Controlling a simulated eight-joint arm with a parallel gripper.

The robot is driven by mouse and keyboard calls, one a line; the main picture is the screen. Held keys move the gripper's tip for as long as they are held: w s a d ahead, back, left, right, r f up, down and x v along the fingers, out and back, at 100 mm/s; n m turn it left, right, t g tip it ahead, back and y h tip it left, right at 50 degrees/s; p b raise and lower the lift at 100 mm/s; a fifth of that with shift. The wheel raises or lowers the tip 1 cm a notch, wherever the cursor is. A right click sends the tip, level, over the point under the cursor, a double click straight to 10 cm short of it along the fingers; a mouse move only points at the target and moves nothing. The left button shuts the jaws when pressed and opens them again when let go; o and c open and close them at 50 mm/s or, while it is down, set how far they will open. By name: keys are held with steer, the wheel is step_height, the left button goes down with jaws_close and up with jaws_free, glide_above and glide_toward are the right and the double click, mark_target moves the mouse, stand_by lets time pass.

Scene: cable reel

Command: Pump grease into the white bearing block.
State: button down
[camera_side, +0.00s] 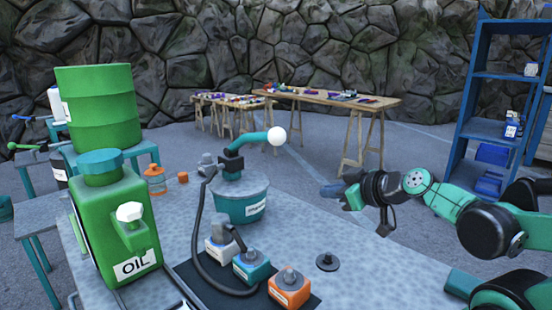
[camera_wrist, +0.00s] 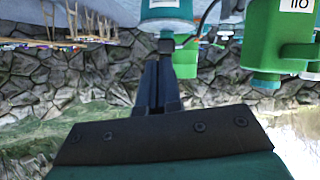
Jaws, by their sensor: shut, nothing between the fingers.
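The white bearing block (camera_side: 218,250) sits on a dark plate on the bench, left of a teal block (camera_side: 251,267) and an orange block (camera_side: 289,290). A grey fitting (camera_side: 220,226) is on top of the white block, and the black hose (camera_side: 193,232) loops close by it. The hose's exact join is hard to tell. The teal grease bucket (camera_side: 242,204) stands behind the blocks, with its lever raised and ending in a white knob (camera_side: 277,136). My gripper (camera_side: 329,192) is shut and empty, right of the bucket and apart from it. Its fingers also show in the wrist view (camera_wrist: 165,80).
A green oil can (camera_side: 115,225) stands at the bench's left, with a green drum (camera_side: 95,105) behind it. A black knob-like piece (camera_side: 327,262) lies right of the blocks. A blue shelf (camera_side: 490,110) and a wooden table (camera_side: 330,98) stand behind. The bench's right side is mostly clear.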

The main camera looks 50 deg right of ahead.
steer(key=w+r+g, duration=0.2)
steer(key=w+r, duration=0.2)
steer(key=r, duration=0.7)
steer(key=w+r+g, duration=0.2)
steer(key=w+r, duration=0.2)
steer(key=r, duration=0.7)
steer(key=shift+w+a, duration=0.25)
steer(key=shift+w, duration=0.1)
glide_above(278, 133)
steer(key=f, duration=0.7)
steer(key=shift+w+a+f, duration=0.1)
steer(key=shift+w+a, duration=0.05)
steer(key=shift+a, duration=0.2)
steer(key=shift+d+f, duration=0.25)
steer(key=shift+f, duration=0.85)
steer(key=shift+d+f, duration=0.15)
steer(key=shift+f, duration=0.7)
